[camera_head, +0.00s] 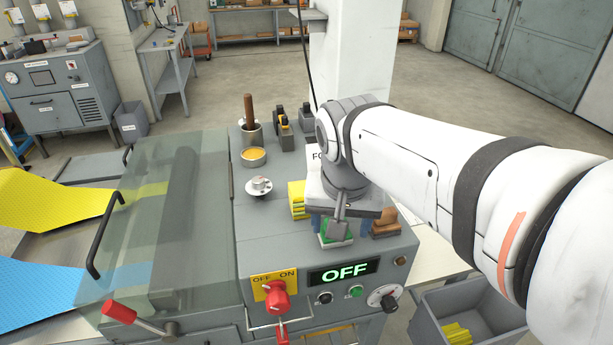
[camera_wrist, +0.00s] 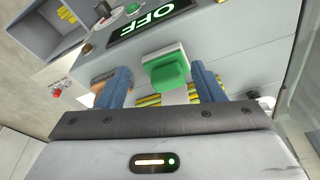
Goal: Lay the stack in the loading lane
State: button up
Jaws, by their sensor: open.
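A small stack of folded yellow cloths (camera_head: 297,196) sits on the grey machine top, just left of my gripper in the head view. In the wrist view, yellow striped edges (camera_wrist: 149,101) show low between the fingers, partly hidden by my gripper body. My gripper (camera_wrist: 164,80) is open, its two blue fingers apart with nothing clasped. A green block (camera_wrist: 166,70) shows between and beyond the fingertips; its green also shows under my wrist in the head view (camera_head: 326,236). I cannot tell which surface is the loading lane.
The control panel reads OFF (camera_head: 344,272), with a red knob (camera_head: 278,298) beside it. A brown block (camera_head: 385,224) sits right of my gripper. A grey bin (camera_head: 487,318) holds yellow cloths. A clear cover (camera_head: 160,230) lies left.

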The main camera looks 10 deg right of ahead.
jog(key=w+r+m+h+b, duration=0.1)
jog(key=w+m, duration=0.2)
jog(key=m, duration=0.1)
jog(key=w+r+m+g+h+b, duration=0.1)
jog(key=w+m+b, duration=0.1)
jog(key=w+m, duration=0.2)
jog(key=w+r+m+g+h+b, duration=0.1)
jog(key=w+r+m+b, duration=0.1)
jog(key=w+m, duration=0.2)
jog(key=shift+w+a, duration=0.1)
jog(key=shift+a, duration=0.05)
jog(key=shift+w+r+m+h+b, duration=0.3)
jog(key=shift+w+m+b, duration=0.15)
jog(key=shift+m, duration=0.55)
jog(key=shift+a+p+x, duration=0.2)
jog(key=shift+x, duration=1.7)
jog(key=shift+a+p+x, duration=0.2)
jog(key=shift+x, duration=1.75)
jog(key=shift+f, duration=0.15)
jog(key=c, duration=0.8)
jog(key=shift+c, duration=0.2)
notch_tip(320, 180, up, 9)
jog(key=shift+r, duration=0.55)
